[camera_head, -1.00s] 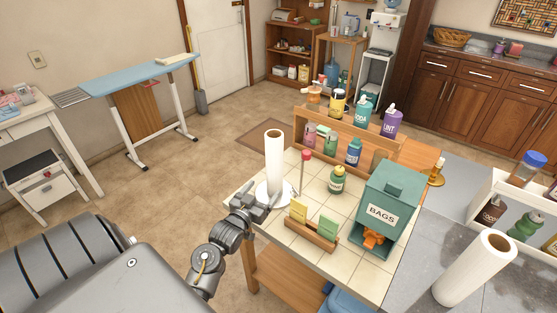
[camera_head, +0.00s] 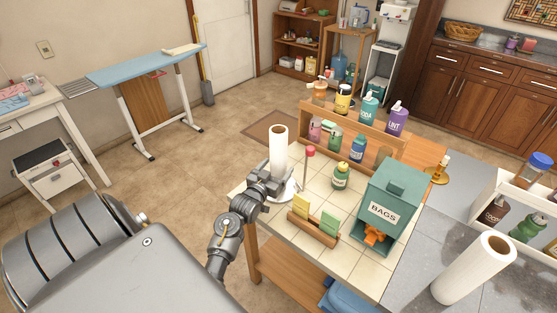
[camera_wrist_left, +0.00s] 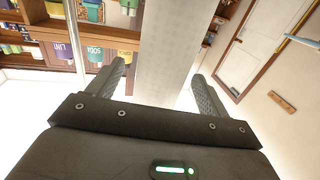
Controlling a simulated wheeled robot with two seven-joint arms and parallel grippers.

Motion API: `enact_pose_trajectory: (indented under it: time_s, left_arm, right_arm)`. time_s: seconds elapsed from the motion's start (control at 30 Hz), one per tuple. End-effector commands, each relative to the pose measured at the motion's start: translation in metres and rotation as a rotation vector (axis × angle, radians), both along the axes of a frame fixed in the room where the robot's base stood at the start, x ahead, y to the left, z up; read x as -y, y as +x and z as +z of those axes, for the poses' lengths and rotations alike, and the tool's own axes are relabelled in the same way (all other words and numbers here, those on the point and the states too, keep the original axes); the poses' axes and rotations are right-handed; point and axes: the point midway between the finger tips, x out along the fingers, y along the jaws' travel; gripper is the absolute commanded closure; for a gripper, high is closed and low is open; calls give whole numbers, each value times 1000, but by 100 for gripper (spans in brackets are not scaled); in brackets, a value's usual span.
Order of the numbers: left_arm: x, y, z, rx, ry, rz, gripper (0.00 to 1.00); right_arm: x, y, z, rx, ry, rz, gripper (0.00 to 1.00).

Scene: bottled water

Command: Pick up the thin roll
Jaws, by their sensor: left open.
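The thin roll (camera_head: 279,147) is a tall white paper roll standing upright on a round white base (camera_head: 288,190) at the left corner of the tiled table. My left gripper (camera_head: 272,181) is at its lower part, on the near side, and hides some of the base. In the left wrist view the roll (camera_wrist_left: 170,45) rises between the two spread fingers of the gripper (camera_wrist_left: 160,85), with a gap visible on the left side. The gripper is open. My right gripper is not in view.
A red-topped stick (camera_head: 309,155) stands close right of the thin roll. A wooden card holder (camera_head: 313,229), a green bottle (camera_head: 341,176) and a teal BAGS box (camera_head: 390,200) share the tabletop. A wooden bottle rack (camera_head: 335,118) is behind. Open floor lies to the left.

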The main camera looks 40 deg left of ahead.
Motion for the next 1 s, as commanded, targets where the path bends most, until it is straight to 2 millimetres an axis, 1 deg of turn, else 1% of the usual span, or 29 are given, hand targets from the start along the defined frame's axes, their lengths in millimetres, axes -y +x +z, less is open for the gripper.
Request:
enact_pose_trajectory:
  time_s: [0.03,0.1,0.23,0.33,0.53,0.9,1.0]
  left_arm:
    - [-3,8,4,1,-2,0,21]
    - [-5,17,2,0,-1,0,21]
    - [-8,31,1,2,-1,0,21]
    - [-9,35,0,1,1,0,21]
    - [-9,35,-1,1,1,0,21]
    - [-9,35,-1,1,0,0,70]
    - [-9,35,0,1,0,0,70]
  right_arm:
    - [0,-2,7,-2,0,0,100]
    - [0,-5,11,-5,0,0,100]
    - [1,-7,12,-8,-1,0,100]
    - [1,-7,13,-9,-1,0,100]
    - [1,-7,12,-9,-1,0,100]
    - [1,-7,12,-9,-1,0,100]
    - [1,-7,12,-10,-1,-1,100]
